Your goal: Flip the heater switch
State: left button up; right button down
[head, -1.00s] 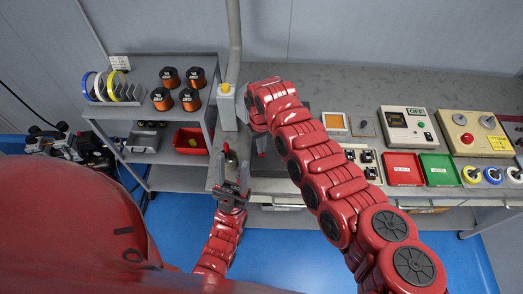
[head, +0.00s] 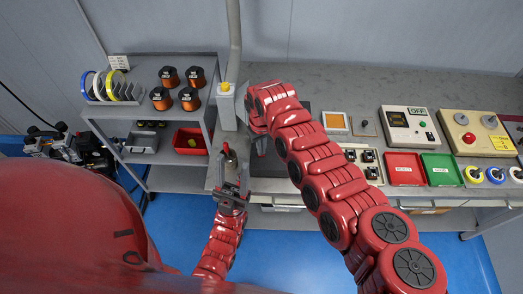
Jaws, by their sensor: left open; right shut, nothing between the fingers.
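I cannot tell which part is the heater switch. My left gripper (head: 231,184) is open at the bench's front left edge, near a small red-topped post. My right arm crosses the middle of the bench. Its gripper (head: 261,146) is shut and empty, pointing down at the left, partly hidden by its wrist, far from the control box.
A beige box (head: 472,133) with a red button, red tray (head: 404,170) and green tray (head: 439,170) stand at the right. A shelf (head: 135,128) with copper spools is at the left.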

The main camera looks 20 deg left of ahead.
jog(key=shift+s, duration=0.1)
jog(key=shift+r+p, duration=0.35)
jog(key=shift+r, duration=0.05)
jog(key=shift+r+p, duration=0.55)
jog(key=shift+r, duration=0.25)
jog(key=shift+r+p, duration=1)
jog(key=shift+r, duration=1.2)
